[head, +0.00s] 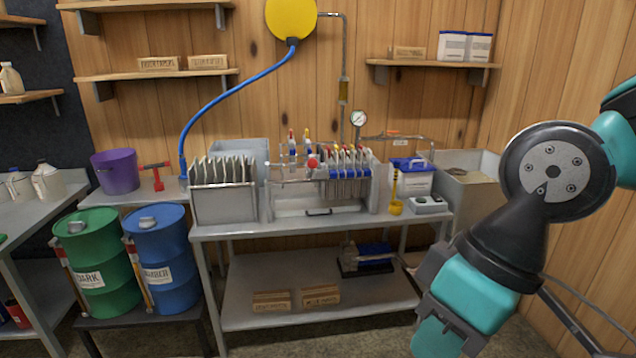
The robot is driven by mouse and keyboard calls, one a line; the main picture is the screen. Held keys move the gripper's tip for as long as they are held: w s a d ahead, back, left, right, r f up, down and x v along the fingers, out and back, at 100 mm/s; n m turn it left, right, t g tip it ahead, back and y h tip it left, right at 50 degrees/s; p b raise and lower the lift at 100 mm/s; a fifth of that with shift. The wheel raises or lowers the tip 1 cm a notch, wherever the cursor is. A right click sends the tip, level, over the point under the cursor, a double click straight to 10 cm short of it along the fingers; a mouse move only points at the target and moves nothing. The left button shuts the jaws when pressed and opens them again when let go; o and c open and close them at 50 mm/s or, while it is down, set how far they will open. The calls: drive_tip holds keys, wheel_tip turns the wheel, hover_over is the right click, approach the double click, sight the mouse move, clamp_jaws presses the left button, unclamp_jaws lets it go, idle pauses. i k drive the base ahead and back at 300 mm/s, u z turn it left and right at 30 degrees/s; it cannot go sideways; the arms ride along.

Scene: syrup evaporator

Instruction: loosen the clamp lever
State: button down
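The filter press (320,196) stands on the metal table, with a row of upright plates with coloured tips. A red ball knob (312,163) shows at the front of its plate row; it looks like the end of the clamp lever, but the lever's arm is too small to make out. My arm enters from the right, and its end, with my gripper (437,322), hangs low at the right front, well apart from the press. The fingers are not clear enough to tell whether they are open or shut.
The metal table (300,228) also holds a bin of plates (222,200) on the left, a yellow ladle (395,200) and a grey box (428,204) on the right. A blue hose (215,95) hangs behind. Green (95,260) and blue (163,260) drums stand at left.

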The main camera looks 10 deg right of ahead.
sight(312, 163)
drive_tip(key=u, duration=0.25)
drive_tip(key=i, duration=1.35)
drive_tip(key=z, duration=0.25)
